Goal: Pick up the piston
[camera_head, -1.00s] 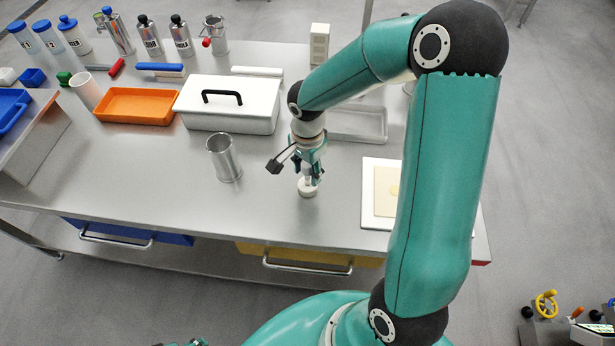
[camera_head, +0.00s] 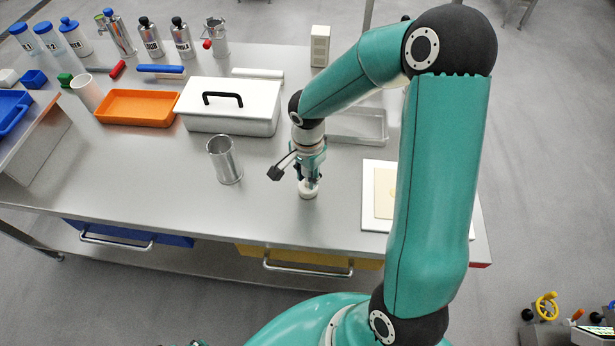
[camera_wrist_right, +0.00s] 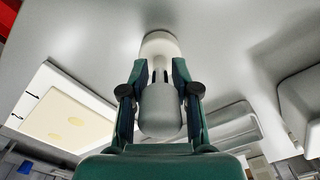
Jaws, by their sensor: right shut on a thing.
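The piston is a pale piece with a round disc foot (camera_head: 308,191) on the steel bench, to the right of the metal cylinder (camera_head: 224,160). In the right wrist view, its thick rounded grip (camera_wrist_right: 161,110) lies between my fingers, and its disc shows beyond them. My right gripper (camera_head: 310,178) points down from above and is shut on the piston. The piston stands upright, its foot at the bench top; I cannot tell whether it touches.
A white lidded box (camera_head: 230,118) and an orange tray (camera_head: 135,120) stand behind to the left. A grey shallow tray (camera_head: 357,138) lies behind to the right. A white board with a yellowish sheet (camera_head: 385,192) lies to the right. The bench front is clear.

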